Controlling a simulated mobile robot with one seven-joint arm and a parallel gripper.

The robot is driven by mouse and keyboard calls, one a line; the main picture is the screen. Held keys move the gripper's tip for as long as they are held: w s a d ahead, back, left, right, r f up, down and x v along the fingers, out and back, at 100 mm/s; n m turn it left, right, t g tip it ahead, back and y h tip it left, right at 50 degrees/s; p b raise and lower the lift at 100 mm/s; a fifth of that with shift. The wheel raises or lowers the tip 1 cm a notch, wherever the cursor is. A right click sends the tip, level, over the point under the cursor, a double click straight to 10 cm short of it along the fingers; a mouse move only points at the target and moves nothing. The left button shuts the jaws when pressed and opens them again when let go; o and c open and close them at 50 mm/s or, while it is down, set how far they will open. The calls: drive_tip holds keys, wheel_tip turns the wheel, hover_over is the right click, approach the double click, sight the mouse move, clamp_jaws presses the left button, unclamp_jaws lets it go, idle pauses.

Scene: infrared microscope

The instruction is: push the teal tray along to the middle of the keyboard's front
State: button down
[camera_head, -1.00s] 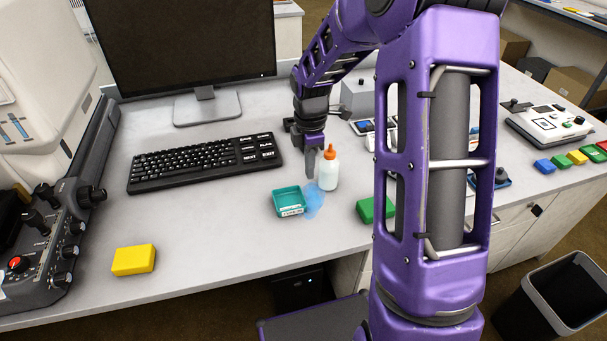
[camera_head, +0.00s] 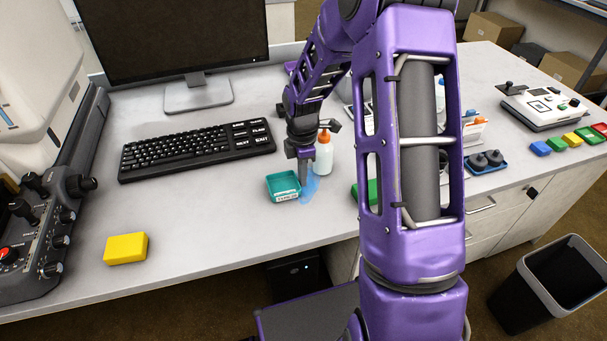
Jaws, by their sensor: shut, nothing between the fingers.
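The teal tray (camera_head: 283,187) is a small open box with a white label on its front, lying on the desk in front of the keyboard's right end. The black keyboard (camera_head: 190,150) lies behind it and to its left, before the monitor. My gripper (camera_head: 303,182) points down just right of the tray, its fingers shut and empty. Its tip is close to the tray's right side; I cannot tell whether they touch. A blue translucent patch (camera_head: 313,187) lies at the fingertips.
A white bottle with an orange tip (camera_head: 324,155) stands just right of my gripper. A yellow block (camera_head: 126,248) lies at the front left, and a green block (camera_head: 364,193) is partly behind my arm. The desk before the keyboard's middle is clear.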

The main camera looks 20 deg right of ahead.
sight(233, 201)
drive_tip(key=a, duration=1.8)
drive_tip(key=shift+a, duration=0.1)
